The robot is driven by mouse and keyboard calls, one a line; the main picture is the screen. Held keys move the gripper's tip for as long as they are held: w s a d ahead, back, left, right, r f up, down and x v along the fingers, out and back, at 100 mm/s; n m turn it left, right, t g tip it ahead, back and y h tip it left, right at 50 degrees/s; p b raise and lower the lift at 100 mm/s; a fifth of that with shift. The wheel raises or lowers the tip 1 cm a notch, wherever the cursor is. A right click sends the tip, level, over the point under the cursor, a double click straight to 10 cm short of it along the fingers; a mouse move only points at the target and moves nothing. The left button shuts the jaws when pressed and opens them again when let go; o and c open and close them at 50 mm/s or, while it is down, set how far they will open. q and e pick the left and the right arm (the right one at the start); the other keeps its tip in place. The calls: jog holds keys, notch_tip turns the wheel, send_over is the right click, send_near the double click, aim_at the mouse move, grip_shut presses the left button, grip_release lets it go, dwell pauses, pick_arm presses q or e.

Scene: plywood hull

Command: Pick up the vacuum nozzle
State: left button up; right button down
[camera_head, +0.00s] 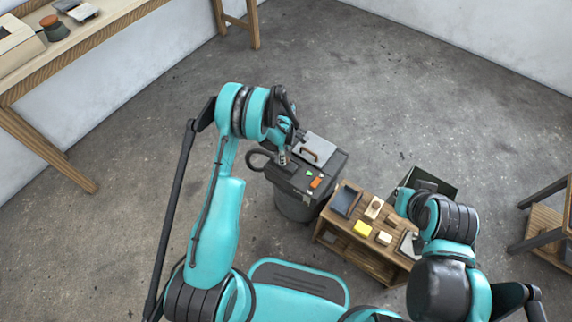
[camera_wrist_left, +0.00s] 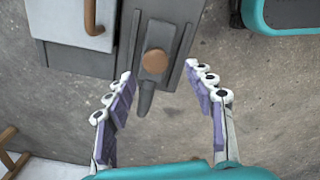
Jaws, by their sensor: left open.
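My left gripper (camera_wrist_left: 168,90) is open in the left wrist view, with its purple-padded fingers well apart and nothing held between them. Just beyond the fingertips is a dark grey piece with a round brown knob (camera_wrist_left: 154,62). A narrow rounded grey tip (camera_wrist_left: 146,100) extends from it between the fingers. I cannot tell for sure whether this is the vacuum nozzle.
A flat grey lid with a brown handle (camera_head: 310,150) tops the unit, and it also shows in the left wrist view (camera_wrist_left: 70,20). A wooden stand (camera_head: 345,238) with small items and a dark green crate (camera_head: 432,180) are to the right. Open floor lies behind.

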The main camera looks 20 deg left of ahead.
pick_arm(q)
jog(key=f+b, duration=0.1)
jog(key=f, duration=0.1)
jog(key=f+b, duration=0.1)
jog(key=f, duration=0.2)
jog(key=shift+w+d+f+b, duration=0.2)
jog(key=shift+w+f+b, duration=0.1)
jog(key=shift+f+b, duration=0.1)
jog(key=shift+r, duration=0.15)
jog(key=shift+c, duration=0.3)
grip_shut()
